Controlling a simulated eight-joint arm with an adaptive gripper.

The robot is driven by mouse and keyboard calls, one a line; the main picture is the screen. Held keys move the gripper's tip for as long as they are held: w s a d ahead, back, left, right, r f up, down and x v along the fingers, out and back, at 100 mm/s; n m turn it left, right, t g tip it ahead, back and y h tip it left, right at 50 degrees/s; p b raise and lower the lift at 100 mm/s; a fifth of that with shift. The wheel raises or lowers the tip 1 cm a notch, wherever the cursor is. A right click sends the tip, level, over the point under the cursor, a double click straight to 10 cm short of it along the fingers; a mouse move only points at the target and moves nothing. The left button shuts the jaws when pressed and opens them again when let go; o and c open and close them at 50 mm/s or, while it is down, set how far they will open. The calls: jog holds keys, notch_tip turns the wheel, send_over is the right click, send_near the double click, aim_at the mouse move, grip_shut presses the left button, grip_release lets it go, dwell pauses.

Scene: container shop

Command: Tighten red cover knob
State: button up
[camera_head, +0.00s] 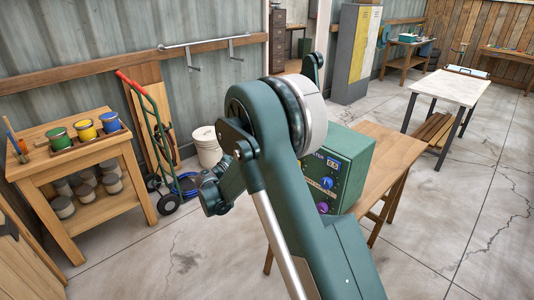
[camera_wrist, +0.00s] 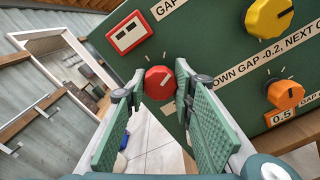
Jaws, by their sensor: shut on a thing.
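The red knob (camera_wrist: 158,88) sits on the face of a green control box (camera_wrist: 215,55) in the wrist view. Its white pointer line slants toward the upper right. My gripper (camera_wrist: 158,80) has one green ribbed finger on each side of the knob and is shut on it at the fingertips. In the head view, the box (camera_head: 358,158) stands on a wooden table, partly behind my arm. The red knob and my gripper are hidden there.
A yellow knob (camera_wrist: 268,17), an orange knob (camera_wrist: 285,94) and a red-framed display (camera_wrist: 128,33) share the panel. The head view shows a blue knob (camera_head: 327,183) and a purple knob (camera_head: 322,208). The wooden table (camera_head: 398,150) is bare right of the box.

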jog(key=m+b, duration=0.1)
jog(key=m, duration=0.5)
jog(key=m+b, duration=0.1)
jog(key=m, duration=0.6)
dwell(0.4)
jog(key=o, duration=0.9)
jog(key=shift+s+a, duration=0.1)
jog(key=v, duration=1.2)
